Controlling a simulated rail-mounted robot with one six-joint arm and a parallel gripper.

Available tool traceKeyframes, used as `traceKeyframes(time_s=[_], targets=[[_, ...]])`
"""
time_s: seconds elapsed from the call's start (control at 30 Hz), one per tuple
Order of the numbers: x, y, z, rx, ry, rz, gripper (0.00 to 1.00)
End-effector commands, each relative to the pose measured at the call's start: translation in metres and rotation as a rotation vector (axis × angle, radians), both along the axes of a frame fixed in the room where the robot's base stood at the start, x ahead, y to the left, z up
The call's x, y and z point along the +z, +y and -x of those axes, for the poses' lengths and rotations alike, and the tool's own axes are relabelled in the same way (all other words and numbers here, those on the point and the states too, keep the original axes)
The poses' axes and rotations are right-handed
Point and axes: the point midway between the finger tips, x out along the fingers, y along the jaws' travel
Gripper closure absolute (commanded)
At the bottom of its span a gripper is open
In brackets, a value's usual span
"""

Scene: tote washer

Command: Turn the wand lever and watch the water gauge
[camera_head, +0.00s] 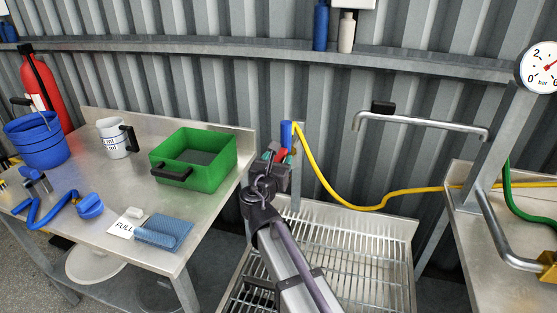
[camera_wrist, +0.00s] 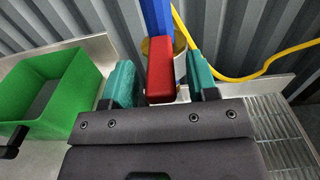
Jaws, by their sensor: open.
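The wand shows as a blue body (camera_head: 286,134) with a yellow hose, held at a post behind the grated basin. Its red lever (camera_wrist: 160,70) stands between the teal fingers of my gripper (camera_wrist: 161,82) in the wrist view. The fingers are open, with a gap on each side of the lever. In the head view my gripper (camera_head: 274,156) is just in front of the wand and partly hides it. The round white gauge (camera_head: 538,80), marked in bar, is cut off by the right edge. Its red needle is only partly visible, so I cannot read it.
A green tote (camera_head: 173,160) stands on the left table, close to my gripper. The yellow hose (camera_head: 372,207) sags to the right. A grated basin (camera_head: 375,250) lies below my arm. A metal spout (camera_head: 430,121) reaches left from the right-hand post.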

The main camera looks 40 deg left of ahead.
Motion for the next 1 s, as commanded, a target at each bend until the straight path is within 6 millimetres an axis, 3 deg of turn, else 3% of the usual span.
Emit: traceKeyframes(time_s=[0.1,0.33,0.87,1.0], targets=[[0.0,0.0039,-0.0087,-0.001,0.0,0.0,0.47],[0.0,0.0034,-0.0089,-0.001,0.0,-0.001,0.48],[-0.0001,0.0035,-0.0086,-0.001,0.0,-0.001,0.98],[-0.0001,0.0035,-0.0086,-0.001,0.0,-0.001,1.0]])
